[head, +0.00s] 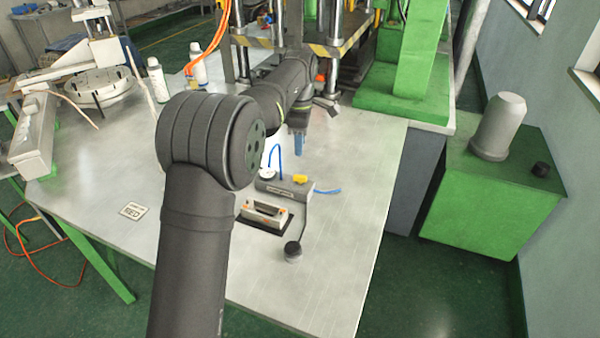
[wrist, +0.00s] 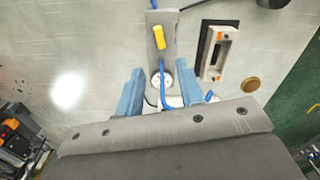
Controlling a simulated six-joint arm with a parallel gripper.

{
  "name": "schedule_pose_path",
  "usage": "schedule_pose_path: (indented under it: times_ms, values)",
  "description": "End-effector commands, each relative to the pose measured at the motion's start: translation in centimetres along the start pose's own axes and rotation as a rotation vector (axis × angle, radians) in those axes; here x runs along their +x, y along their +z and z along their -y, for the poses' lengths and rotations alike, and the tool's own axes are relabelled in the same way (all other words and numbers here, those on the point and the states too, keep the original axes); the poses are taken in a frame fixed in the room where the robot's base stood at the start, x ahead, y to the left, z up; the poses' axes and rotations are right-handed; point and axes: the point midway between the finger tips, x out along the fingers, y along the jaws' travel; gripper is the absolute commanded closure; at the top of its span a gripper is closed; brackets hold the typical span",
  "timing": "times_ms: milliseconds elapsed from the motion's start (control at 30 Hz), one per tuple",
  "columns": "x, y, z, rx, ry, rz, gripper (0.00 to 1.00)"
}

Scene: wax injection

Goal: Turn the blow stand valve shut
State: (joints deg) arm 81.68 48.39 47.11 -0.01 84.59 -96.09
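The blow stand (head: 272,187) is a long grey block on the table, with blue hoses. It also shows at the top centre of the wrist view (wrist: 151,52). Its yellow valve handle (head: 300,179) sits on top; in the wrist view the handle (wrist: 159,37) lies roughly along the block, slightly tilted. My gripper (head: 298,152) has blue fingers and is above the table, just behind the stand in the head view. In the wrist view my gripper (wrist: 160,69) is open and empty, its fingers apart either side of the stand's near end, with the handle beyond the tips.
A white-and-orange framed fixture (head: 264,212) on a dark base stands beside the stand; it also shows in the wrist view (wrist: 229,34). A black knob (head: 292,249) is near it. A "RED" card (head: 133,210) lies left. Press columns (head: 334,20) stand behind. The front table area is clear.

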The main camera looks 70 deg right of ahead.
Motion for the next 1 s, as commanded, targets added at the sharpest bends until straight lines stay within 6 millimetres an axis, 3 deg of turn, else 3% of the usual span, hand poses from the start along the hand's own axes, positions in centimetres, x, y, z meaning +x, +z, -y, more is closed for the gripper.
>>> schedule_pose_path:
  times_ms: [300, 500, 700, 967, 1000]
  values:
    - [7.0, 0.0, 0.0, 0.001, -0.002, 0.000, 0.65]
    - [10.0, 0.0, 0.0, 0.001, 0.000, 0.000, 0.65]
    - [11.2, 0.0, 0.0, 0.002, 0.002, 0.000, 0.65]
    - [11.2, 0.0, 0.0, 0.002, 0.002, 0.000, 0.65]
    - [11.2, 0.0, 0.0, 0.002, 0.002, 0.000, 0.73]
